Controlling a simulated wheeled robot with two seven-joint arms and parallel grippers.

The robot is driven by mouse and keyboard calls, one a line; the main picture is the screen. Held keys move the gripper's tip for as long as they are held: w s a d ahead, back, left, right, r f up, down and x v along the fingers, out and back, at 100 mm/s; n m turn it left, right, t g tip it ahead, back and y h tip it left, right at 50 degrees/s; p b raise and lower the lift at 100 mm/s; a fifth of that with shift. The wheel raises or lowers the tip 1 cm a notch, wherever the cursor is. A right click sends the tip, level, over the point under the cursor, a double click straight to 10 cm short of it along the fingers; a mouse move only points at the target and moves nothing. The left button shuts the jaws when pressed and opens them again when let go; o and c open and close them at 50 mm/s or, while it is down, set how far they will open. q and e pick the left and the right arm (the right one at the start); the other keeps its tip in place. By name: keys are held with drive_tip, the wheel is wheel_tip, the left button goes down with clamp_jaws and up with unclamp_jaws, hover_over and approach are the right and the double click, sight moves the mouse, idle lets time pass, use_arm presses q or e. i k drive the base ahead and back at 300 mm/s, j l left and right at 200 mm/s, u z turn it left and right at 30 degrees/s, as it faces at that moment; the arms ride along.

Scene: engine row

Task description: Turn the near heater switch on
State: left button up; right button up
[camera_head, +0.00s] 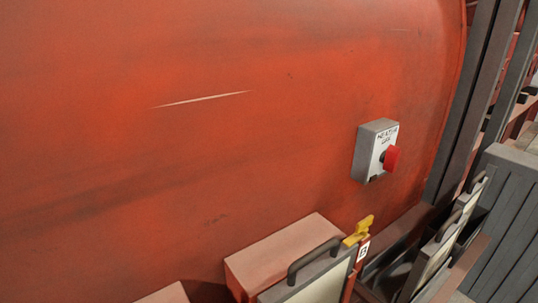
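The heater switch is a small grey box (376,150) fixed to the big red curved panel, right of the middle. Its pale front carries a label that seems to read "HEATER OFF" and a red knob (391,158). I cannot tell the knob's setting from its shape. Neither of my grippers shows in the head view, and nothing touches the box or the knob.
The red curved panel (180,150) fills the left and middle. Below the switch stand a red block (285,250), a black handle (313,258) and a yellow latch (358,230). Dark uprights (465,105) and a grey slatted crate (510,220) are at the right.

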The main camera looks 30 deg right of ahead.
sight(389, 157)
drive_tip(key=z, duration=1.85)
